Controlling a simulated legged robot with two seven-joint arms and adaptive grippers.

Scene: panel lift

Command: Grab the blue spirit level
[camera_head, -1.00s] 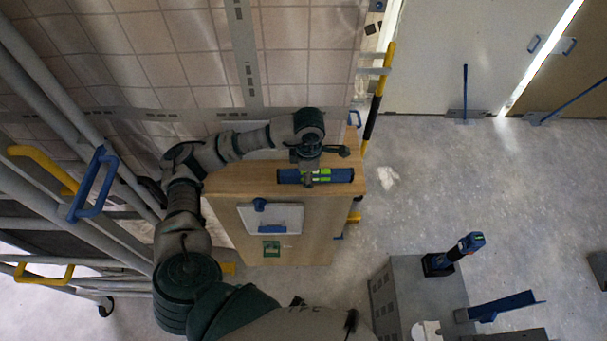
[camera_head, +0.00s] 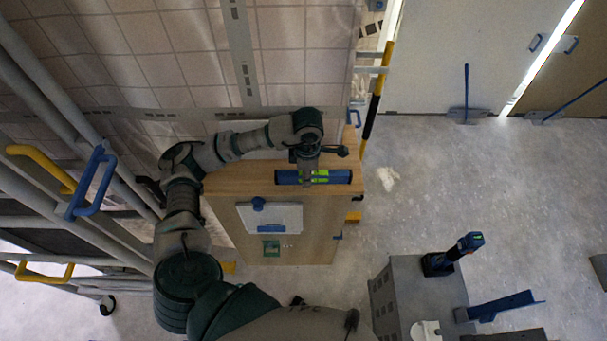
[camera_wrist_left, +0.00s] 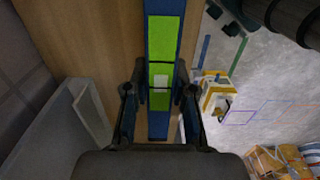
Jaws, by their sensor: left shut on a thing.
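The blue spirit level (camera_head: 340,177) with bright green sections lies along the front edge of the wooden cabinet's top in the head view. My left gripper (camera_head: 308,178) reaches down over it from above. In the left wrist view the level (camera_wrist_left: 163,45) runs lengthwise between the two fingers of the left gripper (camera_wrist_left: 159,95). The fingers are shut on its sides near the middle. I cannot tell whether the level still touches the cabinet top. My right gripper is not in view.
The wooden cabinet (camera_head: 316,225) has a white clipboard (camera_head: 285,217) on its front. A grey box (camera_head: 392,297) at the lower right bears a blue-black drill (camera_head: 455,254). Grey rails with blue and yellow handles (camera_head: 92,183) stand at the left.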

